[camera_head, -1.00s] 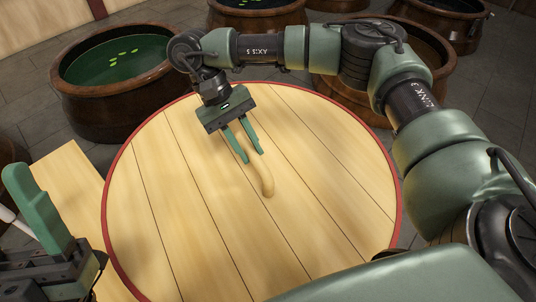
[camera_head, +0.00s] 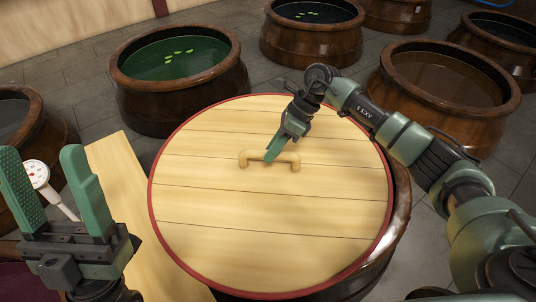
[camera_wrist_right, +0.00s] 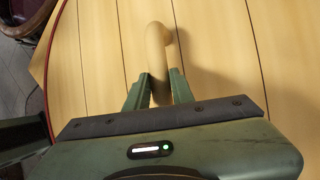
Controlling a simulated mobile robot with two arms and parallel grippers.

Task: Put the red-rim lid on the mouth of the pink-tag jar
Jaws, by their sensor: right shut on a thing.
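The red-rim lid (camera_head: 225,215) is a large round disc of pale planks with a wooden handle (camera_head: 290,157) across its top. My right gripper (camera_head: 270,156) is shut on the handle; in the right wrist view its fingers (camera_wrist_right: 155,88) stand on both sides of the handle (camera_wrist_right: 157,45). A brown jar (camera_head: 402,195) shows beneath the lid's right and front edge. Its mouth is hidden, and I cannot tell whether the lid touches it. No pink tag shows. My left gripper (camera_head: 45,165) is open and empty at the left.
A jar of green liquid (camera_head: 140,95) stands behind left, and a jar of brown liquid (camera_head: 480,125) behind right. Several more jars stand farther back. Grey floor shows between jars.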

